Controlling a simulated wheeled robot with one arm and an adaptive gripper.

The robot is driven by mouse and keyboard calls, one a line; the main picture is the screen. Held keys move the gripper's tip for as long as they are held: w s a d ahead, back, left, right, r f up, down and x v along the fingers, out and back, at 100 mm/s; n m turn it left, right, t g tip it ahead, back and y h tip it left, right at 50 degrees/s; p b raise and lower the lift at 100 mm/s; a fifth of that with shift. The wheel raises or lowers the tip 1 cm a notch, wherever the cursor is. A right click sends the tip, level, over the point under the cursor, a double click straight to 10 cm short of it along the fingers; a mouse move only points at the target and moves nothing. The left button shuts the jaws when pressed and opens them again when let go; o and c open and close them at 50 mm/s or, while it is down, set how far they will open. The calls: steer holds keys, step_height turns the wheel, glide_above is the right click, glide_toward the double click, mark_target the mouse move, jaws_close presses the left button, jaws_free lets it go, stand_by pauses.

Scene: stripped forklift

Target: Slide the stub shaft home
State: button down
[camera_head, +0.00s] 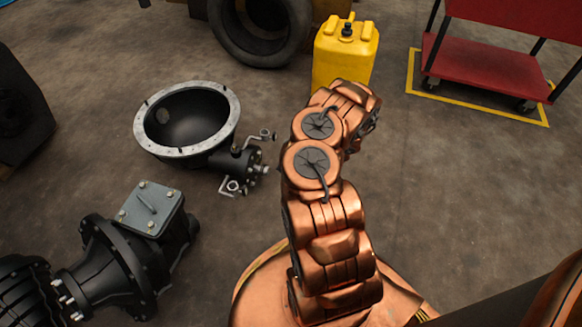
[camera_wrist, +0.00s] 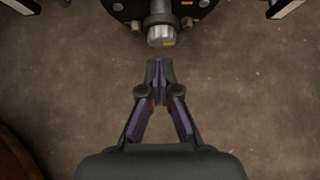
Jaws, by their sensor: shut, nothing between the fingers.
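In the wrist view a short grey shaft end (camera_wrist: 161,37) with ridged sides sticks out of a black round flange (camera_wrist: 122,7) at the top; I take it to be the stub shaft. Small yellow marks show on it. My gripper (camera_wrist: 159,63) is shut and empty, its tips together just below the shaft end in the picture, with a small gap of floor showing between. How deep the shaft sits in the flange is cut off by the frame's top. In the head view my arm hides my gripper, and I cannot make out the shaft.
A black bowl-shaped housing (camera_head: 186,154) with a pale rim lies on the floor, a small black cylinder part (camera_head: 233,163) beside it. A black gearbox-like unit (camera_head: 120,262) is lower left. A yellow canister (camera_head: 345,60), a tyre (camera_head: 225,35) and a red cart (camera_head: 495,60) stand behind.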

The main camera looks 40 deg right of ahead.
mark_target(264, 168)
steer(key=w, duration=0.1)
steer(key=w+a+f+b, duration=0.1)
steer(key=w+a+b, duration=0.1)
steer(key=w, duration=0.1)
steer(key=shift+a+f, duration=0.15)
steer(key=shift+f, duration=0.2)
steer(key=shift+w+a+r, duration=0.1)
steer(key=shift+w+a, duration=0.15)
steer(key=shift+w, duration=0.2)
